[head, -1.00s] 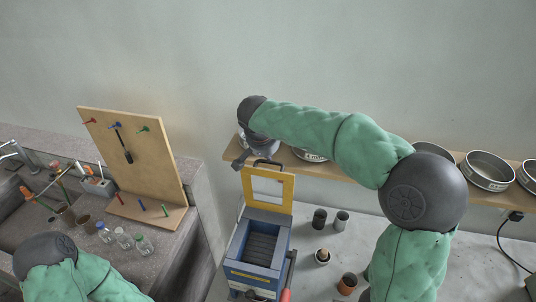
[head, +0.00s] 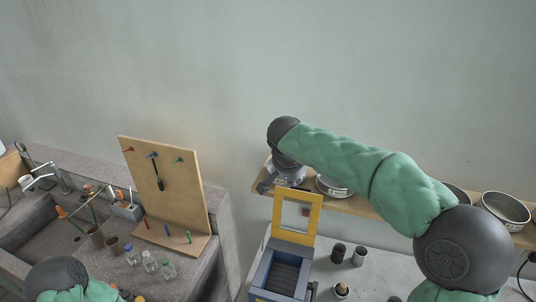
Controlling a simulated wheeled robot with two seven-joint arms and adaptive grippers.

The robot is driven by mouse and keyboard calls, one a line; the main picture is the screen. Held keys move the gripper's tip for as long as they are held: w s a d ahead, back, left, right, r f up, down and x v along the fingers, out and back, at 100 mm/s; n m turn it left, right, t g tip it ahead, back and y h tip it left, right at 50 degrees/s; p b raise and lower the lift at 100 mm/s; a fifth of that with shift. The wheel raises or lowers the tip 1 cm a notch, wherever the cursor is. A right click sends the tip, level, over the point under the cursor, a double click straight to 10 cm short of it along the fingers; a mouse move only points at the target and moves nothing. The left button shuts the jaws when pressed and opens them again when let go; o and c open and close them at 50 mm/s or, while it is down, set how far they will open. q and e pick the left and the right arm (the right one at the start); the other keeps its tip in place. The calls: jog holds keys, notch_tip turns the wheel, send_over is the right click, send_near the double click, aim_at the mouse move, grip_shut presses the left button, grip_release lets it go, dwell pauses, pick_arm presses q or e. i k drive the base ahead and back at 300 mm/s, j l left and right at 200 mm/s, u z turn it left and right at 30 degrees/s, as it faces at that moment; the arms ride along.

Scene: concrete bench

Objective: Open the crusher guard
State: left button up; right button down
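The crusher (head: 285,276) is a blue and grey box with a dark ribbed opening, at the bottom centre of the head view. Its yellow guard (head: 312,214), a frame with a clear window, stands raised at the back of the box, leaving the opening uncovered. My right gripper (head: 266,186) is at the upper left of the guard, partly hidden below my wrist. It looks apart from the guard's top edge; its fingers are too small and dark to read. Of my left arm only a green and black part shows at the lower left; its gripper is out of view.
A wall shelf (head: 365,208) with several steel sieves (head: 505,207) runs behind the crusher. Small dark cups (head: 338,252) stand right of it. At left are a wooden pegboard (head: 165,180), small bottles (head: 149,262) and a sink (head: 40,232).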

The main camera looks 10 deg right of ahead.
aim_at(307, 239)
jog(key=k+j, duration=0.8)
jog(key=k, duration=0.05)
